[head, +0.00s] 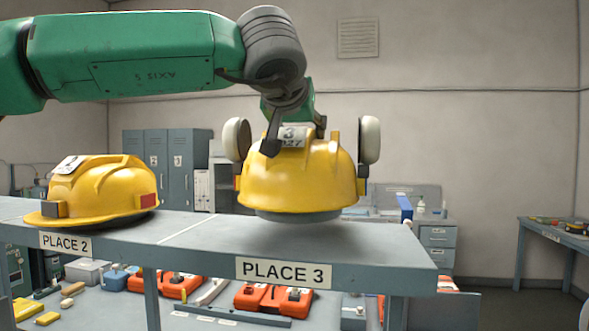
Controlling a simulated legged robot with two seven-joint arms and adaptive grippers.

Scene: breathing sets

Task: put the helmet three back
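Helmet three (297,182) is yellow, with a white label reading 3 on its top and a pale ear cup on each side. It is over the shelf section marked PLACE 3 (284,272). A shadow lies under it, and its grey underside seems slightly above the surface; contact is hard to tell. My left gripper (295,138) comes down from above, with its dark fingers on either side of the helmet's labelled top, shut on it. Part of the far finger is hidden. My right gripper is not in view.
Another yellow helmet (100,192) sits on the shelf (190,238) at PLACE 2, left of a white dividing line. Orange cases (272,298) and small items lie on a lower level. Grey lockers and drawers stand behind; a side table (555,238) is at right.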

